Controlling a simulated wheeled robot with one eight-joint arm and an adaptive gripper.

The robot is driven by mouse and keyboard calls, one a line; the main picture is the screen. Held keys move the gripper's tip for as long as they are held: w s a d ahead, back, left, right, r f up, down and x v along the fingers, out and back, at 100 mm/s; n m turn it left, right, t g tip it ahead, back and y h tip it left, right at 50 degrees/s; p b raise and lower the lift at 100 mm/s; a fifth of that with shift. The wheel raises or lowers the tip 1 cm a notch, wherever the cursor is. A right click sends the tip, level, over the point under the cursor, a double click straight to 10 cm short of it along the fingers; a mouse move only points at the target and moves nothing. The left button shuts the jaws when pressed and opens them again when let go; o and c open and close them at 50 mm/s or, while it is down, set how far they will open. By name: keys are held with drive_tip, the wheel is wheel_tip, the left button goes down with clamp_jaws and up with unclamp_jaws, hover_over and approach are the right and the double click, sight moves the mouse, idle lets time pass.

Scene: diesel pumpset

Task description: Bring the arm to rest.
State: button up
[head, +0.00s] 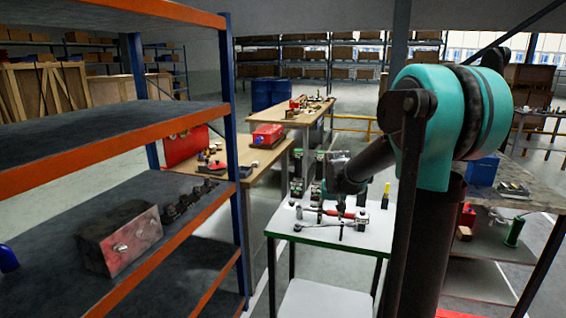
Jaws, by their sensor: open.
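My teal and dark grey arm (440,115) rises at the right of the head view. Its dark forearm reaches forward and left, away from the camera. My gripper (338,177) is at the far end of it, small and dark, seen over the far part of a white-topped table (345,242). The gripper is open, and I see nothing held in it. Its fingertips are hard to make out against the dark parts behind. I cannot tell its height above the tabletop.
A red-handled tool (335,212) and other tools lie on the white-topped table. An orange-and-blue rack (236,150) fills the left, with a grey-red block (120,238) on its shelf. A wooden bench (240,170) stands behind. Another bench (535,185) is at right.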

drive_tip(key=s+f, duration=0.3)
drive_tip(key=s, duration=0.6)
drive_tip(key=s+d+f+n, duration=0.1)
drive_tip(key=s+f, duration=0.2)
drive_tip(key=s, duration=0.7)
drive_tip(key=s+f, duration=0.4)
drive_tip(key=s, duration=0.5)
drive_tip(key=shift+s+d+y, duration=0.3)
drive_tip(key=shift+s, duration=0.05)
